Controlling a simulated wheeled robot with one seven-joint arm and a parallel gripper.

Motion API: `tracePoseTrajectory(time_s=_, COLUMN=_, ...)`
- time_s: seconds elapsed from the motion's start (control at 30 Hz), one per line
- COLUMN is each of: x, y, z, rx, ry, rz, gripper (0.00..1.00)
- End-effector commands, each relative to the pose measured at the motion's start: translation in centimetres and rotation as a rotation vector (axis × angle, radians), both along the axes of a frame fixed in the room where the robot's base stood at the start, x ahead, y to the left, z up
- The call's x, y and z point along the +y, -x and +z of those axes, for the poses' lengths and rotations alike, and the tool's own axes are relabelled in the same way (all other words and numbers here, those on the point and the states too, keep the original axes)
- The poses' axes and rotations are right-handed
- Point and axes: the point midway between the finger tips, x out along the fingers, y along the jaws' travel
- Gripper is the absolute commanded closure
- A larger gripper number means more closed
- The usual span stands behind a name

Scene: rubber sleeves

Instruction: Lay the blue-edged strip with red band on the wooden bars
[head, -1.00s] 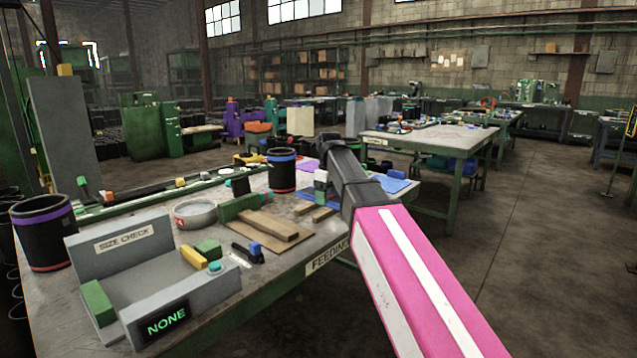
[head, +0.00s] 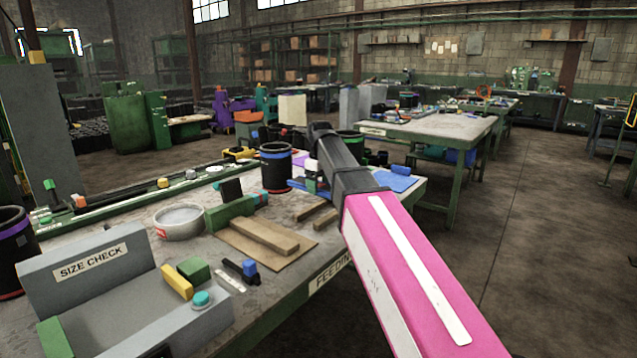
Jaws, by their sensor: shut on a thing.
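My arm reaches from the lower right over the workbench. My gripper (head: 312,182) is small and partly hidden at its far end, below the black arm joint. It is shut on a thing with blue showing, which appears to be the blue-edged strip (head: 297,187). Its red band cannot be made out. The two wooden bars (head: 317,213) lie side by side on the bench, nearer me than the gripper. The gripper is above and behind them in the picture, and the strip looks apart from them.
A flat board with a thick wooden piece (head: 263,236) lies left of the bars. A white bowl (head: 180,221), a green block (head: 230,216) and a black sleeve with blue rim (head: 276,170) stand nearby. The grey size-check fixture (head: 90,262) fills the near left. A blue sheet (head: 396,181) lies right.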

Motion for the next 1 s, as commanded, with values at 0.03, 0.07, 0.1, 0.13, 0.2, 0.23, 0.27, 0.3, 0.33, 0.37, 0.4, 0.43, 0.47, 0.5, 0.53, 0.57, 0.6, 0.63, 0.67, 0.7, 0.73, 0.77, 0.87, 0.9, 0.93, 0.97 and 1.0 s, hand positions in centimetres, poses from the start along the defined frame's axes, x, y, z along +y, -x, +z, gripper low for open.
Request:
tracePoseTrajectory(time_s=0.03, x=0.0, y=0.0, z=-0.3, rx=0.0, ry=0.0, rz=0.0, gripper=0.55)
tracePoseTrajectory(time_s=0.07, x=0.0, y=0.0, z=-0.4, rx=0.001, ry=0.001, rz=0.0, gripper=0.55)
tracePoseTrajectory(time_s=0.1, x=0.0, y=0.0, z=-0.7, rx=0.001, ry=0.0, rz=0.0, gripper=0.55)
tracePoseTrajectory(time_s=0.13, x=0.0, y=0.0, z=-0.9, rx=0.001, ry=0.0, rz=0.0, gripper=0.55)
tracePoseTrajectory(time_s=0.2, x=0.0, y=0.1, z=-1.5, rx=0.001, ry=0.001, rz=0.0, gripper=0.55)
tracePoseTrajectory(time_s=0.23, x=0.0, y=0.1, z=-1.7, rx=0.0, ry=0.0, rz=0.0, gripper=0.55)
tracePoseTrajectory(time_s=0.27, x=0.0, y=0.1, z=-2.0, rx=0.0, ry=0.0, rz=0.0, gripper=0.55)
tracePoseTrajectory(time_s=0.3, x=0.0, y=0.0, z=-2.5, rx=0.001, ry=0.001, rz=0.0, gripper=0.55)
tracePoseTrajectory(time_s=0.33, x=0.0, y=0.0, z=-2.8, rx=0.001, ry=0.0, rz=0.0, gripper=0.55)
tracePoseTrajectory(time_s=0.37, x=0.0, y=0.1, z=-3.1, rx=0.001, ry=0.0, rz=0.0, gripper=0.55)
tracePoseTrajectory(time_s=0.4, x=0.0, y=0.1, z=-3.5, rx=0.001, ry=0.0, rz=0.0, gripper=0.55)
tracePoseTrajectory(time_s=0.43, x=0.0, y=0.1, z=-3.8, rx=0.001, ry=0.0, rz=0.0, gripper=0.55)
tracePoseTrajectory(time_s=0.47, x=0.0, y=0.1, z=-4.1, rx=0.001, ry=0.001, rz=0.0, gripper=0.55)
tracePoseTrajectory(time_s=0.5, x=0.0, y=0.1, z=-4.5, rx=0.0, ry=0.0, rz=0.0, gripper=0.55)
tracePoseTrajectory(time_s=0.53, x=0.0, y=0.0, z=-4.8, rx=0.0, ry=0.0, rz=0.0, gripper=0.55)
tracePoseTrajectory(time_s=0.57, x=0.0, y=0.0, z=-5.1, rx=0.001, ry=0.001, rz=0.0, gripper=0.55)
tracePoseTrajectory(time_s=0.6, x=0.0, y=0.0, z=-5.4, rx=0.001, ry=0.0, rz=0.0, gripper=0.55)
tracePoseTrajectory(time_s=0.63, x=0.0, y=0.0, z=-5.6, rx=0.001, ry=0.0, rz=0.0, gripper=0.55)
tracePoseTrajectory(time_s=0.67, x=0.0, y=0.0, z=-5.8, rx=0.001, ry=0.001, rz=0.0, gripper=0.55)
tracePoseTrajectory(time_s=0.7, x=0.0, y=0.0, z=-6.0, rx=0.0, ry=0.0, rz=0.0, gripper=0.55)
tracePoseTrajectory(time_s=0.73, x=0.0, y=0.0, z=-6.1, rx=0.0, ry=0.0, rz=0.0, gripper=0.55)
tracePoseTrajectory(time_s=0.77, x=0.0, y=0.0, z=-6.2, rx=0.0, ry=0.0, rz=0.0, gripper=0.55)
tracePoseTrajectory(time_s=0.87, x=0.0, y=0.0, z=-6.4, rx=-0.001, ry=0.0, rz=0.0, gripper=0.55)
tracePoseTrajectory(time_s=0.9, x=0.0, y=0.0, z=-6.4, rx=-0.001, ry=0.0, rz=0.0, gripper=0.55)
tracePoseTrajectory(time_s=0.93, x=0.0, y=0.0, z=-6.4, rx=-0.001, ry=0.0, rz=0.0, gripper=0.55)
tracePoseTrajectory(time_s=0.97, x=0.0, y=0.0, z=-6.4, rx=-0.001, ry=0.0, rz=0.0, gripper=0.55)
tracePoseTrajectory(time_s=1.0, x=0.0, y=0.0, z=-6.4, rx=-0.001, ry=0.0, rz=0.0, gripper=0.55)
